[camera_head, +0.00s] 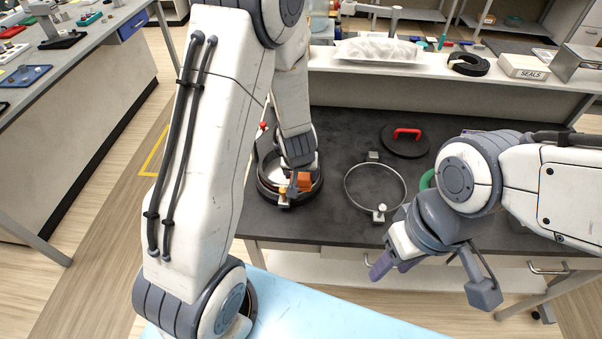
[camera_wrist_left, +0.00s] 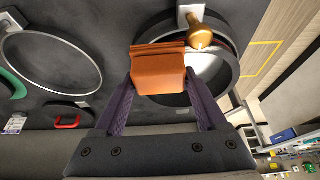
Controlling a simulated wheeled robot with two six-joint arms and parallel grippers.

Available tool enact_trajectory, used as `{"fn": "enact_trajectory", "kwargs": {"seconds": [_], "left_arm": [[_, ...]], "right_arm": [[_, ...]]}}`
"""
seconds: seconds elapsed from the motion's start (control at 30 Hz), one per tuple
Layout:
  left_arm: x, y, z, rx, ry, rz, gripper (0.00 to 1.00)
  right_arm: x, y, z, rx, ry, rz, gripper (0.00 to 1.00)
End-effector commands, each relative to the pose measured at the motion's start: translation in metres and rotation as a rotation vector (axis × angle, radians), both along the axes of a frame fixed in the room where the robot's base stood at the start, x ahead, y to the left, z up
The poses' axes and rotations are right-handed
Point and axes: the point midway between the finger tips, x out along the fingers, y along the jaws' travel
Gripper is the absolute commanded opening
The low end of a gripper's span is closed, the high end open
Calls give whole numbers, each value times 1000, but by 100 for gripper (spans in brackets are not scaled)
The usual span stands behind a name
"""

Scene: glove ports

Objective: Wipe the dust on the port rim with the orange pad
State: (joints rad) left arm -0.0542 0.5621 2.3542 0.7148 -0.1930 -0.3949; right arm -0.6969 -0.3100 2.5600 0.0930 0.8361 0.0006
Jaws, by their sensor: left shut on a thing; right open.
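The orange pad (camera_head: 304,181) is at the port rim (camera_head: 273,193) on the dark worktop in the head view. My left gripper (camera_head: 296,176) reaches down over the port and is shut on the pad. In the left wrist view the pad (camera_wrist_left: 159,72) sits between the purple fingers of my left gripper (camera_wrist_left: 161,88), in front of the round port rim (camera_wrist_left: 232,75). I cannot tell whether the pad touches the rim. No dust can be made out. My right gripper (camera_head: 425,282) is open and empty in front of the worktop's near edge.
A brass-coloured knob (camera_wrist_left: 200,36) stands at the port. A metal clamp ring (camera_head: 347,190) lies to the right on the worktop (camera_head: 340,225). A black lid with a red handle (camera_head: 406,133) lies behind it. A green ring (camera_head: 427,180) is partly hidden by my right arm.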

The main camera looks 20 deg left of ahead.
Motion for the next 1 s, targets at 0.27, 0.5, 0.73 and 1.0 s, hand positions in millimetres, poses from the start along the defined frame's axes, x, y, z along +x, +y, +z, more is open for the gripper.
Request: {"fn": "enact_trajectory", "kwargs": {"seconds": [0.27, 0.5, 0.73, 1.0], "left_arm": [[0, 0, -7, 0, 0, -1, 29], [0, 2, -8, 0, -1, 0, 29], [-6, 21, -8, 0, -1, 3, 29], [-12, 40, -7, -1, 1, 2, 29]], "right_arm": [[0, 0, -6, 0, 0, 0, 48], [0, 0, -9, 0, 0, 0, 48], [0, 0, -19, 0, 0, 0, 48], [0, 0, -28, 0, 0, 0, 48]]}}
